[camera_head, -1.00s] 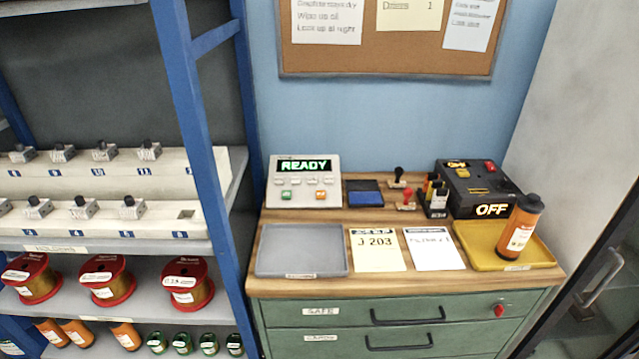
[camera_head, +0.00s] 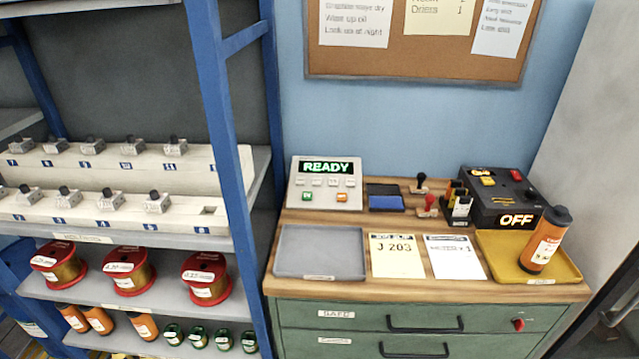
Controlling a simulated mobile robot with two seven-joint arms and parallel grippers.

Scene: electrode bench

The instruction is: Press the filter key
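A light grey key panel (camera_head: 325,196) stands at the back left of the wooden bench top. Its dark display (camera_head: 326,167) reads READY in green. Below the display is a row of small pale keys (camera_head: 325,182), with a green key (camera_head: 307,197) and an orange key (camera_head: 342,197) under them. The key labels are too small to read, so I cannot tell which one is the filter key. Neither of my grippers shows in the head view.
A grey tray (camera_head: 320,273), two paper cards, and a yellow tray (camera_head: 560,268) with an orange bottle (camera_head: 545,240) lie along the front. A black box (camera_head: 500,200) showing OFF stands back right. A blue-framed shelf (camera_head: 222,110) stands left of the bench.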

